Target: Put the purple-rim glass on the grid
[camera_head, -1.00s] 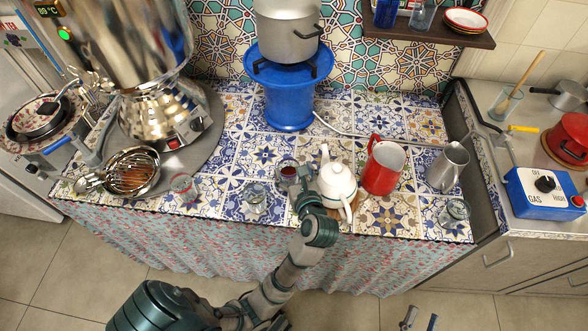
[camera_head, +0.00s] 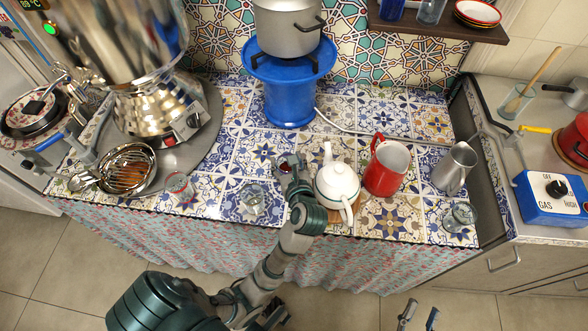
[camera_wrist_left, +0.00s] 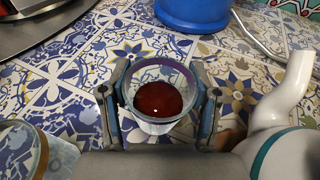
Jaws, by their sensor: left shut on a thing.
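The purple-rim glass (camera_wrist_left: 158,98) holds dark red liquid and stands between the fingers of my left gripper (camera_wrist_left: 160,105) in the left wrist view. Both fingers press on its sides. In the head view the glass (camera_head: 287,164) is small and partly hidden by my left gripper (camera_head: 290,172), left of the white teapot. I cannot tell whether it is lifted off the tiles. A slatted metal grid (camera_head: 127,176) lies over a silver bowl at the left, below the samovar. My right gripper (camera_head: 419,315) shows at the bottom edge, empty, its fingertips apart.
A white teapot (camera_head: 338,184) and red pitcher (camera_head: 386,168) stand close right of my left gripper. Other glasses stand at the front (camera_head: 253,199) and toward the grid (camera_head: 180,187). A blue stand (camera_head: 285,95) and samovar (camera_head: 150,105) are behind.

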